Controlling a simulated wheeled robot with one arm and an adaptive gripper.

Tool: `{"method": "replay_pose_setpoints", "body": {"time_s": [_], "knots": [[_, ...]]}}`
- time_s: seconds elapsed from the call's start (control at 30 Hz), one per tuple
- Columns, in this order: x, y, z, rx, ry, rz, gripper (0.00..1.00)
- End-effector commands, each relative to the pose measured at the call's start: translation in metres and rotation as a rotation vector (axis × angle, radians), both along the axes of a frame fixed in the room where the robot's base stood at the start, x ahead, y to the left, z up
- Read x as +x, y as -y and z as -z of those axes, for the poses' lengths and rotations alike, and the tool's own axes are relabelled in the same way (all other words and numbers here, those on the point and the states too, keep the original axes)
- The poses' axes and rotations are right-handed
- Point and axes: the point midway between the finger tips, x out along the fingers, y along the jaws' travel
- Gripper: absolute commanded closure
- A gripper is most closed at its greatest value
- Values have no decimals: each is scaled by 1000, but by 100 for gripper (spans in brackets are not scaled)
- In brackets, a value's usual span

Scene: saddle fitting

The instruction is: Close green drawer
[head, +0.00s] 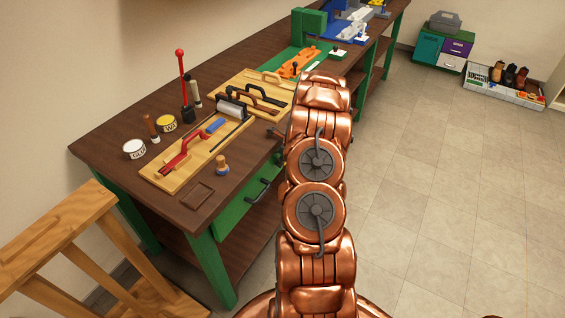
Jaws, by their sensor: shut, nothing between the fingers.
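The green drawer (238,212) is under the near part of the long workbench (110,150), left of my arm. Its green front carries a dark curved handle (258,191). My copper arm covers the right side of this area, and I cannot tell from this angle how far the drawer stands out. My arm rises through the middle of the head view and bends away at its top beside the bench edge. My gripper is hidden behind the arm links, and its contact with the drawer cannot be seen.
Clamps on wooden boards (160,182), glue cans (133,149) and small tools lie on the bench. A wooden stand (65,225) is at the lower left. A small cabinet (443,50) and a crate (500,92) are at the back right. The tiled floor at right is clear.

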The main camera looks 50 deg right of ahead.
Motion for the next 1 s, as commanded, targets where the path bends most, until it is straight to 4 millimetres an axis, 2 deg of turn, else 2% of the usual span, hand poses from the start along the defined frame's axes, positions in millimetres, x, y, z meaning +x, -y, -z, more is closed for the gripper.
{"method": "replay_pose_setpoints", "body": {"time_s": [0.03, 0.37, 0.47, 0.6, 0.7, 1.0], "knots": [[6, -2, -2, -4, 6, -4, 100], [3, -3, -2, -3, 7, -9, 100], [-7, -3, -2, -2, 5, -10, 100], [-36, 6, -3, 0, 3, -3, 100], [-47, 14, -12, 0, 5, 8, 100], [-57, 13, -45, -3, 3, -1, 100]]}}
